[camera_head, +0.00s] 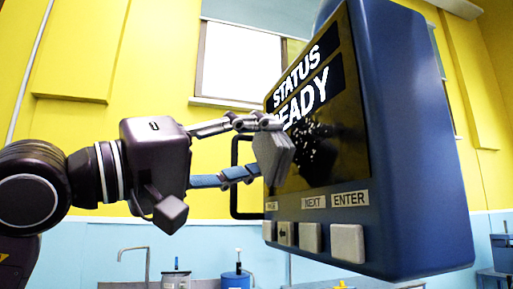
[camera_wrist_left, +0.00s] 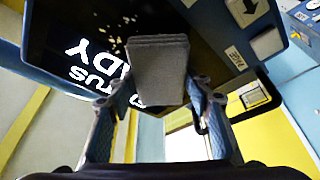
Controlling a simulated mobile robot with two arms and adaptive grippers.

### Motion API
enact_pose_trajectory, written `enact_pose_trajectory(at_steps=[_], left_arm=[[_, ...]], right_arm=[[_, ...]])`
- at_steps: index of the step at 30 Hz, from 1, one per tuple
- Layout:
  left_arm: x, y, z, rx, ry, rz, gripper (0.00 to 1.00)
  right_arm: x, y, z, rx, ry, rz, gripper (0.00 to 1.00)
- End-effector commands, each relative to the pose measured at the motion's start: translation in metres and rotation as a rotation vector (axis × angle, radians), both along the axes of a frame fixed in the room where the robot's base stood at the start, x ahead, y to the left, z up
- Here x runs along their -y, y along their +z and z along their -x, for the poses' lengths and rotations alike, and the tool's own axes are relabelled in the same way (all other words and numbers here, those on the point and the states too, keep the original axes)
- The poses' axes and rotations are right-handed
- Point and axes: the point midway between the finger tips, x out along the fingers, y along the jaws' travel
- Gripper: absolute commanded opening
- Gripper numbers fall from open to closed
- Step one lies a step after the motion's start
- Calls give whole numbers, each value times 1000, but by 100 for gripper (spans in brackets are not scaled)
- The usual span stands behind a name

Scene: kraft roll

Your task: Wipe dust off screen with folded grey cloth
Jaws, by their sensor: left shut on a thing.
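The folded grey cloth (camera_head: 272,155) is held in my left gripper (camera_head: 262,148), close against the left part of the screen (camera_head: 345,150). In the left wrist view the cloth (camera_wrist_left: 158,72) stands between the two fingers, in front of the dark screen (camera_wrist_left: 65,25). I cannot tell for sure whether it touches the glass. The screen shows white text reading "STATUS" and "READY", partly covered by the cloth and gripper. Pale dust specks (camera_head: 318,150) lie on the screen just right of the cloth; some also show in the left wrist view (camera_wrist_left: 118,40). My right gripper is not in view.
The screen sits in a blue console housing (camera_head: 425,150). Labelled push buttons (camera_head: 347,243), including NEXT and ENTER, stick out below the screen. A dark bar handle (camera_head: 236,180) is at the housing's left side. Yellow walls and a window (camera_head: 240,60) are behind.

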Motion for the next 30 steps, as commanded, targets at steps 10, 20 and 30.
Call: enact_pose_trajectory(at_steps=[10, 20, 30], left_arm=[[6, 0, -2, 0, -1, 1, 27], [12, 0, -4, 0, 0, 0, 27], [19, 0, -6, 0, 0, 0, 27]], right_arm=[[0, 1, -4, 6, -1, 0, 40], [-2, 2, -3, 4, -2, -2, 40], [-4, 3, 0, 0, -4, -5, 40]])
